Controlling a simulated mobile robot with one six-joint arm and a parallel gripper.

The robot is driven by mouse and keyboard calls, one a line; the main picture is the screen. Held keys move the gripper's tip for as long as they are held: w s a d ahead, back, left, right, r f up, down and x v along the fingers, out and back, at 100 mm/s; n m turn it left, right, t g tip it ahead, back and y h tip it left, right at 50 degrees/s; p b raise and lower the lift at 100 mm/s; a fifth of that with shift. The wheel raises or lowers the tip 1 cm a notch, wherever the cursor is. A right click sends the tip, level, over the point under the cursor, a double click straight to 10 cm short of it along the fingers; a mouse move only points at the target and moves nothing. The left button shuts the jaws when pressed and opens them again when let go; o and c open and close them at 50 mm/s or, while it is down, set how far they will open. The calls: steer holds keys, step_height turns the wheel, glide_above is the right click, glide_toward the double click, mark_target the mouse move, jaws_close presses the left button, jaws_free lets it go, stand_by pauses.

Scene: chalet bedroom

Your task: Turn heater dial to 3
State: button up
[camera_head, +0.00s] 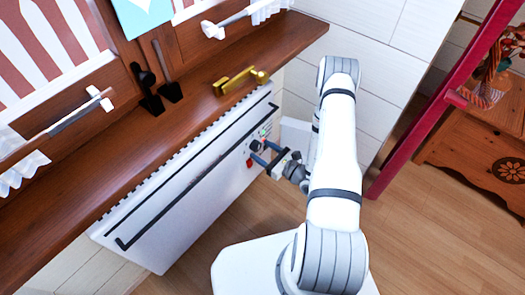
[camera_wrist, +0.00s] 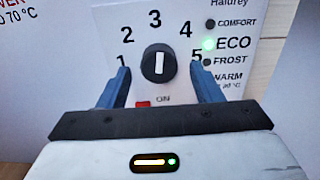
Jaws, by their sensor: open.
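The heater dial (camera_wrist: 158,64) is a round black knob with a white vertical line, in the middle of the wrist view. The line is in line with the number 3 (camera_wrist: 155,19) above it. Numbers 1 to 5 are printed in an arc around the dial. My gripper (camera_wrist: 159,72) is open, with one blue finger on each side of the dial and visible gaps between. Its fingertips cover parts of the 1 and the 5. In the head view, my gripper (camera_head: 263,153) is at the right end of the white heater (camera_head: 165,200), where the dial is small and partly hidden.
A red switch (camera_wrist: 142,103) marked ON lies below the dial. A green light (camera_wrist: 208,43) glows beside ECO. A wooden shelf (camera_head: 190,85) with a brass object (camera_head: 240,80) runs above the heater. A red post (camera_head: 435,100) stands to the right, with wooden floor in front.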

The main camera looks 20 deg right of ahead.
steer(key=shift+w+a, duration=0.3)
steer(key=shift+w, duration=0.1)
steer(key=c, duration=1)
steer(key=shift+d+n, duration=0.1)
steer(key=shift+n, duration=0.8)
steer(key=o, duration=1)
steer(key=p+v, duration=0.1)
steer(key=v, duration=0.6)
steer(key=shift+s+d, duration=0.2)
steer(key=shift+s, duration=0.1)
steer(key=shift+r, duration=0.1)
